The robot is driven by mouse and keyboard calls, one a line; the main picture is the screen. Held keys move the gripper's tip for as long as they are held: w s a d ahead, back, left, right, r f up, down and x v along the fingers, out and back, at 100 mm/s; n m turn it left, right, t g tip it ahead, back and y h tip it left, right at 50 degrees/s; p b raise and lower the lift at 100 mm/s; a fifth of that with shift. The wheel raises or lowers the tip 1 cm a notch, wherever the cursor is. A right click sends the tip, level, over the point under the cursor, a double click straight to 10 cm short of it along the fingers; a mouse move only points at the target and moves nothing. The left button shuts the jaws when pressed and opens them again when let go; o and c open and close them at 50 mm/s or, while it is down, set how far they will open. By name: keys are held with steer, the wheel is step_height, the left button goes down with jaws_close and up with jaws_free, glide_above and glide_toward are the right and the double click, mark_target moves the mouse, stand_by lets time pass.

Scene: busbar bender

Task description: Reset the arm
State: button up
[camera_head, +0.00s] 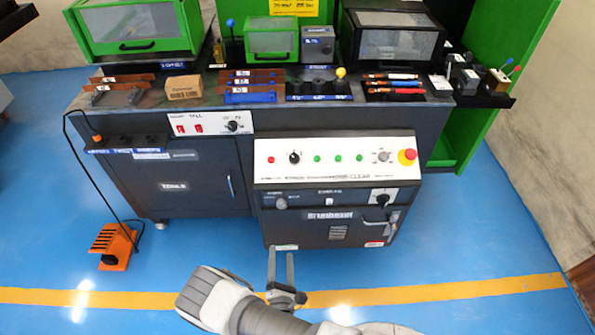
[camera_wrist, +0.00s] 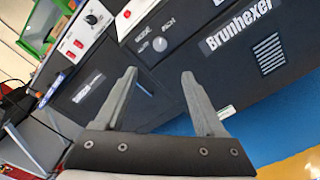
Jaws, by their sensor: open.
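My gripper (camera_head: 281,254) is open and empty at the bottom middle of the head view, in front of the machine's lower edge. Its two fingers also show spread apart in the wrist view (camera_wrist: 160,80), with nothing between them. My arm reaches in from the bottom of the head view. The busbar bender (camera_head: 335,225) stands beyond the gripper, with its control panel (camera_head: 335,160) on the upper front. I cannot tell the exact gap between the fingertips and the machine front.
A dark bench top (camera_head: 210,92) holds copper bars, a cardboard box (camera_head: 184,87) and several tools. An orange foot pedal (camera_head: 115,246) stands on the floor at left, with its cable. A red stop button (camera_head: 407,156) sits at the panel's right. The blue floor (camera_head: 450,250) at right is clear.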

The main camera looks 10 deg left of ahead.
steer(key=w+d+r+m+h+p, duration=0.1)
steer(key=w+d+r+m+h, duration=0.1)
steer(key=w+r+m+h, duration=0.45)
steer(key=w+d+r+m+h+p, duration=0.1)
steer(key=w+d+r+m+h, duration=0.2)
steer(key=r, duration=0.7)
steer(key=d+r+m+g+h+p, duration=0.1)
steer(key=d+r+m+g+h, duration=0.4)
steer(key=r, duration=0.4)
steer(key=d+r+m+g+h+p, duration=0.1)
steer(key=d+r+m+g+h, duration=0.25)
steer(key=d+r, duration=0.4)
steer(key=s+d+r+m+g+y+p, duration=0.25)
steer(key=s+d+r+g, duration=0.2)
steer(key=r, duration=0.35)
steer(key=s+d+r+m+g+y+p, duration=0.1)
steer(key=s+d+r+m+g+y, duration=0.25)
steer(key=d+r, duration=0.3)
steer(key=s+r+m+t+y+p, duration=0.3)
steer(key=s+r+y, duration=0.5)
steer(key=s+r, duration=0.3)
step_height(320, 180, up, 4)
steer(key=a+m+t, duration=0.1)
steer(key=m, duration=0.1)
steer(key=shift+m+p, duration=0.3)
steer(key=shift+p, duration=0.05)
